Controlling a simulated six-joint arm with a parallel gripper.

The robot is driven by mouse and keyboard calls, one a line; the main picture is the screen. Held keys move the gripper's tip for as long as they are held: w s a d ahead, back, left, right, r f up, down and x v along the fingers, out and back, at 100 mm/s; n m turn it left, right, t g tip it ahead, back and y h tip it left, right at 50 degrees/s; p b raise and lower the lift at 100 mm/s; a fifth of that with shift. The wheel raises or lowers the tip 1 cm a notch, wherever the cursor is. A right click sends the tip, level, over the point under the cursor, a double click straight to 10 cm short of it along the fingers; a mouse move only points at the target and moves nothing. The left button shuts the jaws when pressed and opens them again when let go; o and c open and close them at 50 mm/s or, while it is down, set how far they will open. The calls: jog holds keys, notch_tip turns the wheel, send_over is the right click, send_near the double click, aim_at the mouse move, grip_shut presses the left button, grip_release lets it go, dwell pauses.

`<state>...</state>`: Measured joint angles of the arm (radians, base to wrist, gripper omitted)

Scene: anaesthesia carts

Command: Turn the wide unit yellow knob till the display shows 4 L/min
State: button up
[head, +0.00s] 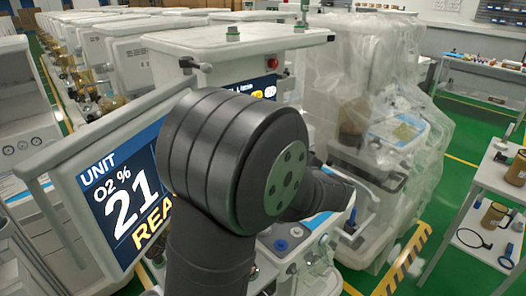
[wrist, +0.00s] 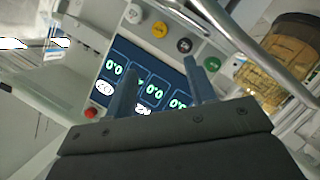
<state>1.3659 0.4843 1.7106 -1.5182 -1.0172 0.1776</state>
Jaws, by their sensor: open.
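In the wrist view a yellow knob (wrist: 159,29) sits in a row on a pale panel, between a white knob (wrist: 133,13) and a black knob (wrist: 184,45). A green knob (wrist: 211,63) ends the row. Below it a dark display (wrist: 135,68) shows several boxes, three reading 0.0; the lower part is hidden by my gripper. My gripper (wrist: 158,78) is open, its two fingers apart and empty in front of the display. The yellow knob lies beyond the fingertips, apart from them. In the head view my arm hides the gripper and these knobs.
A large monitor (head: 122,190) reading O2 % 21 stands left of my arm. A plastic-wrapped cart (head: 365,110) stands behind right. In the wrist view a metal rail (wrist: 235,35) and an amber canister (wrist: 245,88) lie right of the knobs; a red button (wrist: 90,112) is lower left.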

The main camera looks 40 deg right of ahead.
jog(key=x, duration=1.6)
jog(key=shift+w+d, duration=0.1)
jog(key=c, duration=1)
jog(key=shift+d+r+m+y, duration=0.15)
jog(key=shift+m+y, duration=0.65)
jog(key=shift+m, duration=0.6)
jog(key=o, duration=1)
